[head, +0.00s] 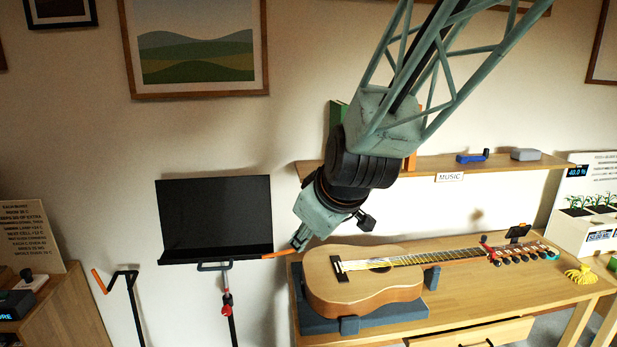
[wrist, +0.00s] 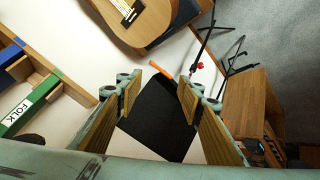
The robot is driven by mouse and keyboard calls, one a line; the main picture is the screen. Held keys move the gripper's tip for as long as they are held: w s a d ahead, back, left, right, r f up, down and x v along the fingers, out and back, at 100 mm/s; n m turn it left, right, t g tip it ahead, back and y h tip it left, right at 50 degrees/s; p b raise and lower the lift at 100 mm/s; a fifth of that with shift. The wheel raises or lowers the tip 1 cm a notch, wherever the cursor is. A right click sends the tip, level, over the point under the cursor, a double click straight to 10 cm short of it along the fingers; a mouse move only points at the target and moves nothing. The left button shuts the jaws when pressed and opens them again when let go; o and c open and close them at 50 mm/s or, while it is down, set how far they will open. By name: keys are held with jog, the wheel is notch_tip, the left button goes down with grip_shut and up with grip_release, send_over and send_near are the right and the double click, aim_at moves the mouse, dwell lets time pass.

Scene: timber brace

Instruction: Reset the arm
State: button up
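My arm reaches down from the top of the head view, and my gripper (head: 300,238) hangs in the air beside the right edge of the black music stand (head: 215,218). In the wrist view my gripper (wrist: 158,92) has its two wood-padded fingers wide apart, with nothing between them. The music stand (wrist: 160,122) shows beyond the fingers. An orange stick (head: 278,254) lies at the right end of the stand's ledge, just below my gripper in the head view. It also shows past the fingertips in the wrist view (wrist: 158,74).
A guitar (head: 365,285) lies in a blue cradle on the wooden workbench (head: 470,268), close to my gripper's right. A wall shelf (head: 520,163) with books is behind my arm. Another stand (head: 128,290) is at left.

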jog(key=s+d+r+m+g+h, duration=0.1)
jog(key=s+d+m, duration=0.2)
jog(key=s+d, duration=0.4)
jog(key=s+d+r+m+g+h, duration=0.1)
jog(key=s+d+m, duration=0.3)
jog(key=s, duration=1.5)
jog(key=s+d+r+m+g+b, duration=0.1)
jog(key=s+d+r+m+g, duration=0.1)
jog(key=s+d, duration=0.8)
jog(key=s+m, duration=0.1)
jog(key=s, duration=0.2)
jog(key=shift+s+d+r+h, duration=0.2)
jog(key=shift+s+r+h, duration=0.15)
jog(key=shift+r+h, duration=0.05)
